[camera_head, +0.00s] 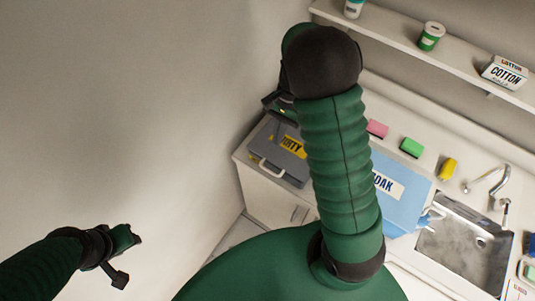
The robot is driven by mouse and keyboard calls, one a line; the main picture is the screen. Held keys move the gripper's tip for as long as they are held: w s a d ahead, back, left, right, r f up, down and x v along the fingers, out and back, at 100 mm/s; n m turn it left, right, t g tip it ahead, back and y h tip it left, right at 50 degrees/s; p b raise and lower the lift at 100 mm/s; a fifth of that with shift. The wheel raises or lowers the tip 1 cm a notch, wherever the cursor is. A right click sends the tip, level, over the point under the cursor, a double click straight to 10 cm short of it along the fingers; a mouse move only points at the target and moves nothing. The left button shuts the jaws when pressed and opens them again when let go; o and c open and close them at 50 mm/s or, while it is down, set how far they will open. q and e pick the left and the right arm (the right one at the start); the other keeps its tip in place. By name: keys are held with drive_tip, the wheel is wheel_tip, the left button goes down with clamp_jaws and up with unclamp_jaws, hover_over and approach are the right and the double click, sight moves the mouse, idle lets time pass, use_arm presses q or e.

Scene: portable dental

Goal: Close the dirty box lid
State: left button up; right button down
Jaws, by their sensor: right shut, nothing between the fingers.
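The dirty box (267,151) is grey with a yellow label, of which the end "RTY" shows. It stands at the left end of the counter, and a pale handle (268,170) is on its near side. My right arm hides its right part, and I cannot tell how far its lid is open. My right gripper (276,103) is shut and empty, above the far side of the box and partly hidden by my arm. I cannot tell if it touches the box. My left gripper (130,258) is at the lower left, far from the box, against the bare wall.
A blue soak box (405,205) stands right of my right arm, beside the metal sink (465,250). Pink (377,129), green (411,147) and yellow (448,168) items lie along the counter's back. A shelf (400,42) with containers runs above. The left side is bare wall.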

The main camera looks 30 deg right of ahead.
drive_tip(key=p+x, duration=0.2)
drive_tip(key=x, duration=1)
drive_tip(key=shift+f+p, duration=0.25)
drive_tip(key=shift+p, duration=0.05)
drive_tip(key=shift+d, duration=0.1)
